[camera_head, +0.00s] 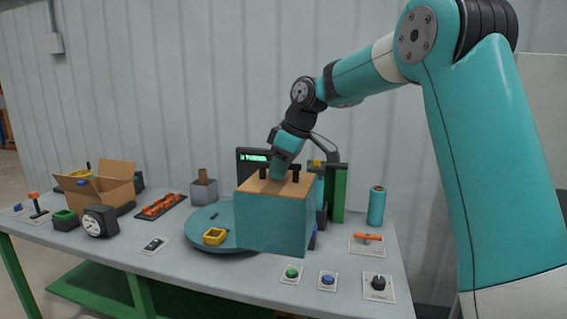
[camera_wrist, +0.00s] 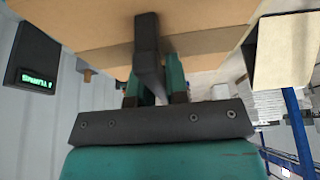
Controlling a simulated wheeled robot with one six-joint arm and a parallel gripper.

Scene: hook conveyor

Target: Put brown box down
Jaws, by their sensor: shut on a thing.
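A box with a brown top and teal sides (camera_head: 272,222) hangs upright under my gripper (camera_head: 280,174) in the head view. My gripper points down at its top, shut on it, with dark fingers at the brown top face. The box covers the right part of the round teal turntable (camera_head: 196,232); I cannot tell whether its underside touches anything. In the wrist view the gripper (camera_wrist: 148,75) lies against a wide tan surface of the box (camera_wrist: 85,30); the exact contact is hidden.
An open cardboard box (camera_head: 106,188) stands on the grey table (camera_head: 120,250) at left. A yellow part (camera_head: 214,237) lies on the turntable. A screen (camera_head: 252,158) stands behind the held box, a teal cylinder (camera_head: 376,206) to its right. Buttons (camera_head: 291,273) and a knob (camera_head: 378,281) line the front edge.

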